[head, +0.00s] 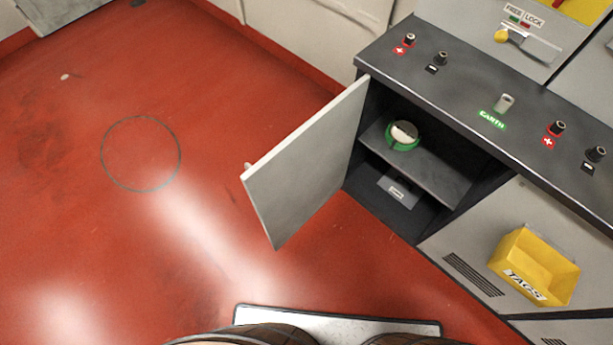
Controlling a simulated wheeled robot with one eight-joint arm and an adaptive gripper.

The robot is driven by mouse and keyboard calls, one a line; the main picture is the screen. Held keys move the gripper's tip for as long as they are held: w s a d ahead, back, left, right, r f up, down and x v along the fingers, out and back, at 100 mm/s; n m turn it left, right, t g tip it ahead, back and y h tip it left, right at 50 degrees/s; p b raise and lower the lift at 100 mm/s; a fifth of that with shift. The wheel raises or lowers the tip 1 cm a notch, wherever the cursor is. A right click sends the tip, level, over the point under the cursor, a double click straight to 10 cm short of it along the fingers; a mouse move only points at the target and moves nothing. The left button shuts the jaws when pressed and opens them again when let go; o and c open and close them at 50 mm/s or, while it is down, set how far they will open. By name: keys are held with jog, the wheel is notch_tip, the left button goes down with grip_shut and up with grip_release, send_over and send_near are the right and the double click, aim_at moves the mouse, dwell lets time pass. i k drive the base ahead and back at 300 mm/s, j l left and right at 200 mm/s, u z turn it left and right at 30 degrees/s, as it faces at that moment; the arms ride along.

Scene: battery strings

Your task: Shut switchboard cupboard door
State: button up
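The switchboard cupboard door (308,168) is a pale grey panel standing wide open, swung out to the left from the cupboard's left edge. A small light knob (248,165) shows at its outer edge on the far face. The cupboard (432,172) is dark inside with one shelf. A green and white round item (403,135) sits on the shelf, and a small labelled item (398,190) lies below it. My gripper is not in view, so its state and distance from the door are hidden.
The dark countertop (475,85) carries several terminals and a lever above. A yellow TAGS bin (535,268) juts from the front panel right of the cupboard. The red floor (120,240) is clear left of the door. A pale plate (335,323) shows at the bottom.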

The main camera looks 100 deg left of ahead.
aim_at(285, 188)
jog(key=k+j, duration=0.15)
jog(key=k, duration=0.35)
jog(key=k+j, duration=0.15)
jog(key=k, duration=0.3)
jog(key=k+j, duration=0.15)
jog(key=k, duration=0.35)
jog(key=k+j, duration=0.15)
jog(key=k, duration=0.3)
jog(key=k+j+u, duration=0.1)
jog(key=k+u, duration=0.15)
jog(key=u, duration=0.15)
jog(key=k+j+u, duration=0.15)
jog(key=u, duration=0.25)
jog(key=k+j+u, duration=0.4)
jog(key=l+z, duration=0.1)
jog(key=z, duration=1)
